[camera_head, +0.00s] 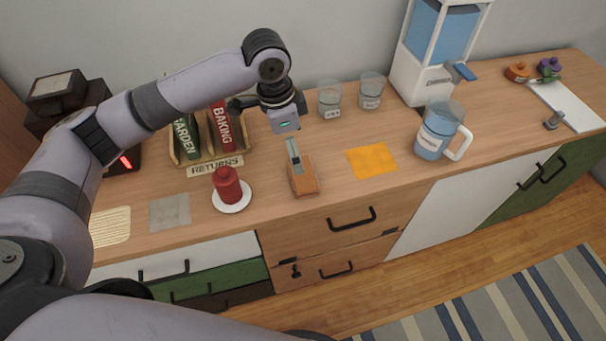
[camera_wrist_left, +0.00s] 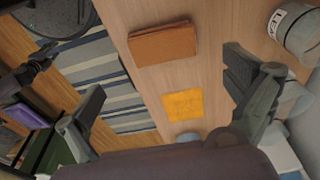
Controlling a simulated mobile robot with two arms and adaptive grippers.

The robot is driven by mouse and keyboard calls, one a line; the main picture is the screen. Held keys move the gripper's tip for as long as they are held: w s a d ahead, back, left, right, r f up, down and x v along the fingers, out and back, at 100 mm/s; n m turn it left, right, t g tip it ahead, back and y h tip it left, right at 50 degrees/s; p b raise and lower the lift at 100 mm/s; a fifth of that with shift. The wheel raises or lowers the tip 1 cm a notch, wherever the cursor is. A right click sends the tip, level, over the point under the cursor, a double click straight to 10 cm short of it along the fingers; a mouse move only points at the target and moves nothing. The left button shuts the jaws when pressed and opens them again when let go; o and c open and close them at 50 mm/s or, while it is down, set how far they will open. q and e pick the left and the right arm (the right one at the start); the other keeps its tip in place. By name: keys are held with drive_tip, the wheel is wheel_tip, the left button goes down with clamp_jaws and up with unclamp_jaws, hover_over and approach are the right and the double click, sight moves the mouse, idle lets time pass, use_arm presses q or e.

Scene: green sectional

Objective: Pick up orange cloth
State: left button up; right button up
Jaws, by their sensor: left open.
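The orange cloth (camera_head: 372,160) lies flat on the wooden counter, right of a brown block-like item (camera_head: 303,180). In the left wrist view the cloth (camera_wrist_left: 183,104) lies below the brown item (camera_wrist_left: 163,44). My left gripper (camera_head: 272,112) is above the counter, left of and behind the cloth, and apart from it. In the left wrist view its two fingers (camera_wrist_left: 165,75) are spread wide with nothing between them. A dark shape at the left of that view looks like my right gripper (camera_wrist_left: 42,60); its fingers are too unclear to judge.
A blue-filled pitcher (camera_head: 438,130) stands right of the cloth. Two glass jars (camera_head: 330,98) and a tall dispenser (camera_head: 415,85) stand behind. A red bottle (camera_head: 228,186) on a white plate and a book holder (camera_head: 205,155) are left. Counter around the cloth is clear.

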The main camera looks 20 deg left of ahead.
use_arm(q)
drive_tip(key=f, duration=0.5)
drive_tip(key=shift+w+d+f, duration=0.15)
drive_tip(key=shift+w+d, duration=0.05)
drive_tip(key=shift+d, duration=0.2)
drive_tip(key=f, duration=0.3)
drive_tip(key=w+d+f+p, duration=0.1)
drive_tip(key=f, duration=0.1)
drive_tip(key=shift+d+f, duration=0.1)
drive_tip(key=shift+f, duration=0.1)
drive_tip(key=c, duration=0.8)
drive_tip(key=shift+o, duration=0.2)
drive_tip(key=shift+r, duration=0.1)
wheel_tip(320, 180, up, 20)
drive_tip(key=shift+b, duration=0.4)
